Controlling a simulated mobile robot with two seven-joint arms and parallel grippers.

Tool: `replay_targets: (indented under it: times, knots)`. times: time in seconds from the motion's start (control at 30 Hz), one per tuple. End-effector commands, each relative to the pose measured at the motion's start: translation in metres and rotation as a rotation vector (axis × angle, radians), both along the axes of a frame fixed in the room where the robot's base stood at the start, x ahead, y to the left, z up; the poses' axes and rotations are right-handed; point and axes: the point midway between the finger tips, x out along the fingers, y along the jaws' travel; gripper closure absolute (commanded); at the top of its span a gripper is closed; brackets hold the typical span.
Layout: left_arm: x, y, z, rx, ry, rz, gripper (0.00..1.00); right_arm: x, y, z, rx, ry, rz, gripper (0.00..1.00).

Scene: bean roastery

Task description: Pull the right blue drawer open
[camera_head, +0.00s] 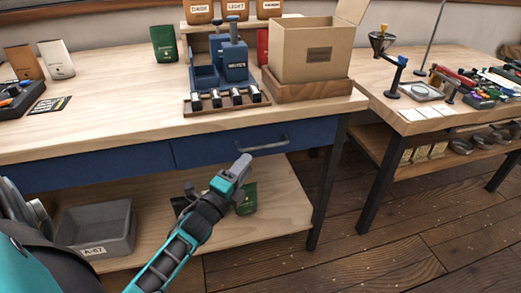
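The right blue drawer (205,150) is under the wooden workbench top, and its front looks flush with the left blue drawer (90,169). Its grey bar handle (268,145) sits on the front, right of the drawer's left edge. My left gripper (243,163) is just in front of and below the left end of the handle, pointing up and right. I cannot tell whether it touches the handle, or whether its fingers are open or shut. My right gripper is not in view.
The workbench top (110,112) carries a blue press (234,62), a rack of portafilter-like tools (228,102) and a cardboard box (311,52). A grey bin (97,229) stands on the lower shelf. A dark table leg (326,190) is right of the drawer. The floor between the tables is clear.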

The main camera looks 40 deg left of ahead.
Motion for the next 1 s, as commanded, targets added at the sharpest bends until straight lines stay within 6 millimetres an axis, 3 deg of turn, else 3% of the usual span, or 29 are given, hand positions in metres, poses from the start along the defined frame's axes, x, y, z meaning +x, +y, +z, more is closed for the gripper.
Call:
replay_targets:
  times: [0.2,0.4,0.87,1.0]
  knots:
    - [0.047,0.003,0.005,0.001,-0.002,0.0,0.64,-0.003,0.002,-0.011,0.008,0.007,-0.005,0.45]
    - [0.075,0.005,0.009,-0.001,0.0,0.0,0.64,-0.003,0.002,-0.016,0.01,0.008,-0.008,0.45]
    - [0.086,0.006,0.011,-0.002,0.002,-0.001,0.64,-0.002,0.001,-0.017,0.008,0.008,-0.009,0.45]
    - [0.086,0.006,0.011,-0.002,0.002,-0.001,0.76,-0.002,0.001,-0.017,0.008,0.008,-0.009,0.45]
